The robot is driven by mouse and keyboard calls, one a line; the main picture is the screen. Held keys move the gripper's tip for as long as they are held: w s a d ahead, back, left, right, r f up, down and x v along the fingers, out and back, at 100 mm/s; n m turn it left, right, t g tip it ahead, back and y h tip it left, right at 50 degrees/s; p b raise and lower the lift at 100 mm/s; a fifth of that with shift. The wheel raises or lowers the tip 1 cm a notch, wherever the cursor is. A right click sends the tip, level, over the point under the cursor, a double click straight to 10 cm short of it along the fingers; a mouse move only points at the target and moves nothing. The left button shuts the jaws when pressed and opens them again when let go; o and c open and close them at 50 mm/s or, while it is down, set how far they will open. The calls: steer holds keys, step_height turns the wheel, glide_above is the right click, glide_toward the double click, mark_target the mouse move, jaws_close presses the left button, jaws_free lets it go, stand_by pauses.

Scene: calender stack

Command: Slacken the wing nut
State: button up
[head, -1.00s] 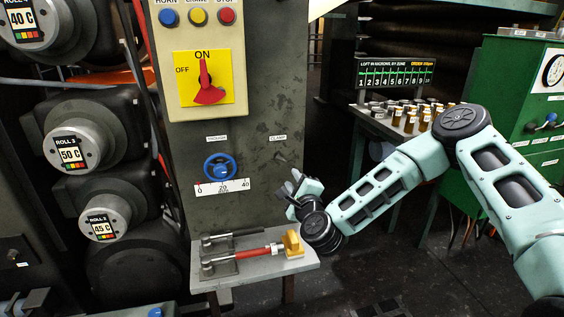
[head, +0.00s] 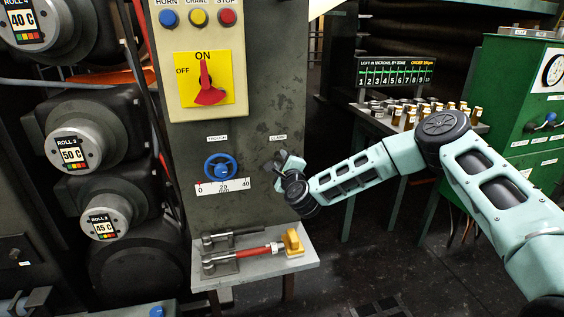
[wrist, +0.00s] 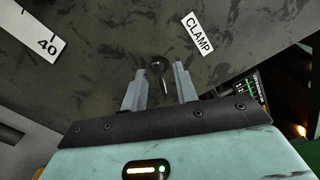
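The wing nut (wrist: 158,68) is a small dark knob with a thin pale edge on the grey panel (wrist: 100,65), near the CLAMP label (wrist: 197,33). In the wrist view it shows between the two fingertips of my gripper (wrist: 158,84), with gaps on both sides. The fingers are open and point at the panel. In the head view my gripper (head: 280,168) is just below the CLAMP label (head: 278,137) and hides most of the wing nut. I cannot tell how far the fingertips are from the panel.
A blue handwheel (head: 220,168) and a 0–40 scale (head: 223,187) are left of my gripper. Below is a small shelf (head: 230,280) with a red-handled tool (head: 240,253) and a yellow block (head: 292,242). A switch box (head: 205,110) is above.

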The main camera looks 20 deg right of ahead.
jaws_close()
steer(key=n, duration=0.4)
steer(key=shift+b, duration=0.35)
steer(key=n+b, duration=0.4)
steer(key=n, duration=1)
steer(key=shift+n+b, duration=0.4)
